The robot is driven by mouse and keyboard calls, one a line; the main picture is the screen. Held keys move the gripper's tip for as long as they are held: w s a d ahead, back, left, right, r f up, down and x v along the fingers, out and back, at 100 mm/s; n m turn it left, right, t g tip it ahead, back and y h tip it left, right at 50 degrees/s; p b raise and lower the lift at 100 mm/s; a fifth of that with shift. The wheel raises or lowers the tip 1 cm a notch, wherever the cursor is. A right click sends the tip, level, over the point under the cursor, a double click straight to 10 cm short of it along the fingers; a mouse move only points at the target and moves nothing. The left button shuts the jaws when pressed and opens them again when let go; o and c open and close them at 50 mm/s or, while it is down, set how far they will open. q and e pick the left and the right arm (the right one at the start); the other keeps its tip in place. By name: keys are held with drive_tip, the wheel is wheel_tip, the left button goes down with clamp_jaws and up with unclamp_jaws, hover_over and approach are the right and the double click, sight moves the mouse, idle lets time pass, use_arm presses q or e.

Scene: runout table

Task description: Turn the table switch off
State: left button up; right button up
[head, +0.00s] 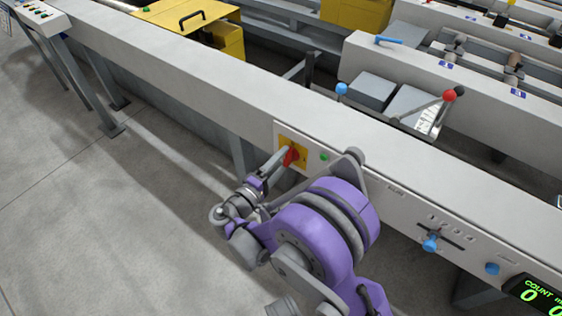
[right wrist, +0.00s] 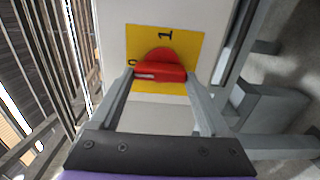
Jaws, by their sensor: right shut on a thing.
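The table switch is a red rotary knob (head: 291,156) on a yellow plate (head: 301,149) on the front face of the long grey table (head: 200,73). In the right wrist view the red knob (right wrist: 160,70) sits on the yellow plate (right wrist: 137,40), with a black "1" above it and a partly hidden "0" at its left. My right gripper (head: 287,161) reaches the knob from the front. In the right wrist view its two fingers (right wrist: 160,80) are at the two ends of the knob's handle and shut on it. The handle lies nearly level across that view. My left gripper is not in view.
A green button (head: 324,157) is just right of the switch plate. Farther right on the panel are a blue slider knob (head: 431,242), a blue button (head: 492,268) and a green count display (head: 535,292). Levers with red and blue balls stand behind. Open floor (head: 100,210) lies left.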

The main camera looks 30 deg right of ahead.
idle(0.3)
drive_tip(key=o, duration=1.2)
drive_tip(key=shift+a, duration=0.1)
drive_tip(key=p+v, duration=0.1)
drive_tip(key=v, duration=0.9)
drive_tip(key=shift+s+a, duration=0.25)
drive_tip(key=shift+a, duration=0.05)
